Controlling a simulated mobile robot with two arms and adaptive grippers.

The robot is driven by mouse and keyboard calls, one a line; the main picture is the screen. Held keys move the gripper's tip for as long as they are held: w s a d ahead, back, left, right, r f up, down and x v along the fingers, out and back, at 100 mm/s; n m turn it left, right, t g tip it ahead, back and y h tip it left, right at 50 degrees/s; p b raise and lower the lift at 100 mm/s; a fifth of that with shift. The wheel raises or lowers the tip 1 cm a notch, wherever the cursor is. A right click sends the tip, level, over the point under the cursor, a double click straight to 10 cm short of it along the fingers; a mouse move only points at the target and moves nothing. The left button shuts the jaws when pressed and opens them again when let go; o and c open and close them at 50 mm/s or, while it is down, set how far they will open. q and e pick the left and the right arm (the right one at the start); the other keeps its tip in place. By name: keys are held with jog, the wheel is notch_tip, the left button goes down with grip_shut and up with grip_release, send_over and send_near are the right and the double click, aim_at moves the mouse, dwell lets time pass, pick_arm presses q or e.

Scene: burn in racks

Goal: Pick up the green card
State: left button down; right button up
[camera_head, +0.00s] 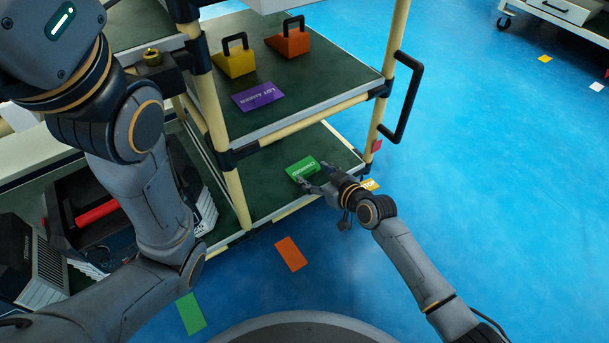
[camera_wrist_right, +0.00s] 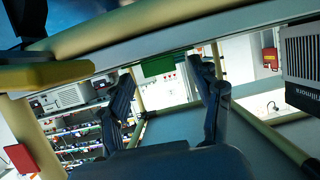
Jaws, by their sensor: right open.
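A green card (camera_head: 302,167) with white lettering is at the lower shelf of the cart, near its front edge. My right gripper (camera_head: 314,178) is open, with its fingers close to the card on its near right side. In the right wrist view the green card (camera_wrist_right: 160,66) shows between the two spread fingers of the gripper (camera_wrist_right: 161,72); I cannot tell whether they touch it. A plain green rectangle (camera_head: 191,313) lies on the floor at the lower left. My left arm fills the left side, but its gripper is out of view.
The upper shelf (camera_head: 335,88) holds a purple card (camera_head: 258,96), a yellow block (camera_head: 235,61) and an orange block (camera_head: 289,42) with handles. A cart post (camera_head: 236,198) stands left of the green card. An orange rectangle (camera_head: 291,254) lies on the floor. Blue floor is open at right.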

jog(key=shift+w+a+f, duration=0.2)
jog(key=shift+w+a, duration=0.15)
jog(key=shift+w, duration=0.1)
jog(key=shift+c, duration=0.4)
jog(key=c, duration=0.8)
